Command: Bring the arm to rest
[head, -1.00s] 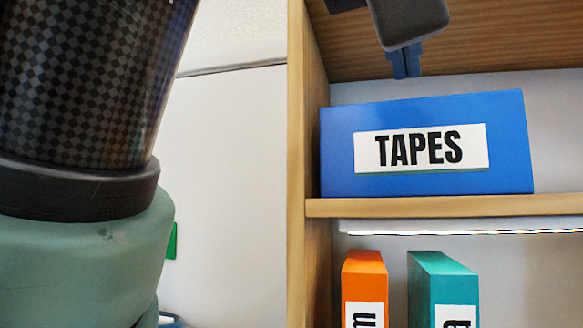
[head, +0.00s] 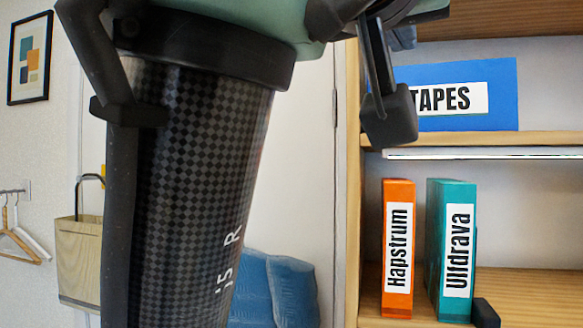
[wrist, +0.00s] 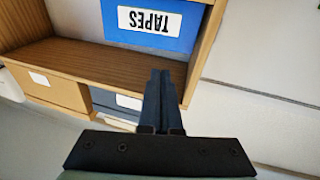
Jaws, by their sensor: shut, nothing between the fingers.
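My gripper (wrist: 160,74) shows in the wrist view, its two dark fingers together and nothing between them. It is in the air before the wooden shelf unit (wrist: 110,62), apart from the blue TAPES box (wrist: 178,28), which shows at the top of that view. In the head view my dark arm fills the left and middle, and a dark part of my wrist hangs in front of the left end of the TAPES box (head: 494,75). The fingers cannot be made out there.
An orange Hapstrum case (head: 397,300) and a teal Ulfdrava case (head: 437,200) stand upright on the shelf below. A small black object (head: 485,314) lies beside them. A blue chair (head: 283,285), a beige bag (head: 80,255) and hangers (head: 22,240) are at the left.

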